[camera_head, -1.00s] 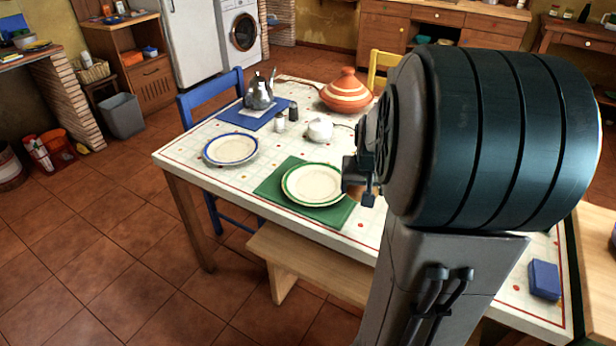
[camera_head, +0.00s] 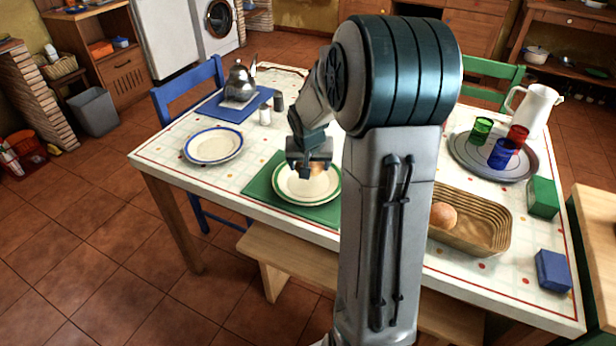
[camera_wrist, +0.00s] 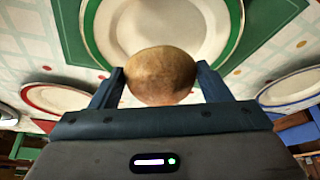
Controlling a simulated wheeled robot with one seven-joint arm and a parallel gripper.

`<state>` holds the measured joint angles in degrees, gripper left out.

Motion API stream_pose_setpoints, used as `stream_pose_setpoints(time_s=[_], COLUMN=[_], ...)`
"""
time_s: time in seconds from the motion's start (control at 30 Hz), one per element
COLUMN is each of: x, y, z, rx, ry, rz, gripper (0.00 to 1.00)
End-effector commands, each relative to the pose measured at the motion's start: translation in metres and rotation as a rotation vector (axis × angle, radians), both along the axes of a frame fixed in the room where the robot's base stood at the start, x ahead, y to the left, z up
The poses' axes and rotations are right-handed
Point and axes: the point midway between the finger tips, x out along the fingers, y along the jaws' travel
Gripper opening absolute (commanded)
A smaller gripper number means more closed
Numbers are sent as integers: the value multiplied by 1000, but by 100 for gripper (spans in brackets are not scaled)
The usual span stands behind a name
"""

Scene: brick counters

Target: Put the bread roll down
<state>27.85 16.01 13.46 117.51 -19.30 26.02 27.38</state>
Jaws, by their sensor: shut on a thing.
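My gripper (camera_head: 310,167) is shut on a bread roll (camera_wrist: 160,74), a round brown roll held between the two fingers. The roll also shows in the head view (camera_head: 317,170), partly hidden by the gripper. It is over the far part of the white plate with a green rim (camera_head: 305,190), which lies on a green placemat (camera_head: 258,187). In the wrist view the plate (camera_wrist: 203,35) is beyond the roll. I cannot tell whether the roll touches the plate.
A wicker basket (camera_head: 504,237) with another roll (camera_head: 443,215) stands right of my arm. A blue-rimmed plate (camera_head: 213,146), a kettle (camera_head: 240,84), a tray of cups (camera_head: 470,162), a white jug (camera_head: 537,108), and green (camera_head: 543,196) and blue (camera_head: 553,270) blocks are also on the table.

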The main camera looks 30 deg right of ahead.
Motion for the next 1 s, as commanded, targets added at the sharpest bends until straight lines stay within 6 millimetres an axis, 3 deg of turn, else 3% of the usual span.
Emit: stream_pose_setpoints(time_s=[0.17, 0.43, 0.83, 0.87, 0.9, 1.0], x=[7, 6, 6, 6, 6, 6], y=[1, 1, 1, 1, 1, 1], z=[-8, -44, -49, -47, -47, -47], rx=[-1, 0, -1, -1, -1, -1], ry=[0, 2, -1, -1, -1, -1], rz=[-4, -2, -2, -2, -2, -2], gripper=[49, 49, 49, 79, 90, 92])
